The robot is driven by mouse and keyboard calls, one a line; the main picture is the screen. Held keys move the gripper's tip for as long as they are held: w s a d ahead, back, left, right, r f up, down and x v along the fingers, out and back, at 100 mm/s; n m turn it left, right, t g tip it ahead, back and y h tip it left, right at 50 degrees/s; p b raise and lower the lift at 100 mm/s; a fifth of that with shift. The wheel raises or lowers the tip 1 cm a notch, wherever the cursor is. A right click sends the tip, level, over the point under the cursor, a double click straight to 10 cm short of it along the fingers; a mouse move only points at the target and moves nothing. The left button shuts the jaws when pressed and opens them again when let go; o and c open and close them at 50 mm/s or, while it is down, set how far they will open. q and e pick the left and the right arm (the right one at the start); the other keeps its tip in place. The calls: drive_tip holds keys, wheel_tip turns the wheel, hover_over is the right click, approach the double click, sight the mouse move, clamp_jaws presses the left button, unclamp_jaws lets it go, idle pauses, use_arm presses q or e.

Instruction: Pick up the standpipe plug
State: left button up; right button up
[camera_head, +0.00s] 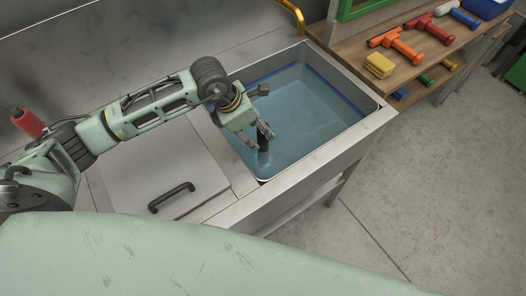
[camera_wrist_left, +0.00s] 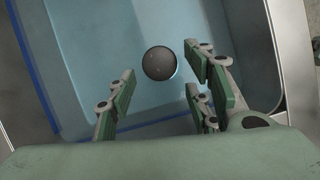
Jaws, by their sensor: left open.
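The standpipe plug is a dark upright pipe (camera_head: 263,158) standing in the water-filled sink (camera_head: 375,111), near its front left corner. In the left wrist view its round dark top (camera_wrist_left: 159,63) shows just ahead of the fingers, between their lines. My left gripper (camera_head: 262,137) is open over the plug, with its fingers pointing down at it. In the left wrist view the green-padded fingers (camera_wrist_left: 158,82) are spread, and I see no clear contact with the plug. The plug's lower end is hard to make out in the water. My right gripper is not in view.
A closed lid with a black handle (camera_head: 172,197) lies left of the sink. A yellow pipe (camera_head: 291,14) stands behind it. A wooden shelf (camera_head: 400,74) at the right holds a yellow sponge (camera_head: 379,64) and coloured nozzles.

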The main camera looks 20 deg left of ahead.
sight(263, 140)
use_arm(q)
drive_tip(key=p+x, duration=0.2)
drive_tip(key=x, duration=0.4)
drive_tip(key=shift+s+a+f, duration=0.1)
drive_tip(key=shift+s+f, duration=0.05)
drive_tip(key=shift+f, duration=0.6)
clamp_jaws()
drive_tip(key=shift+r, duration=0.1)
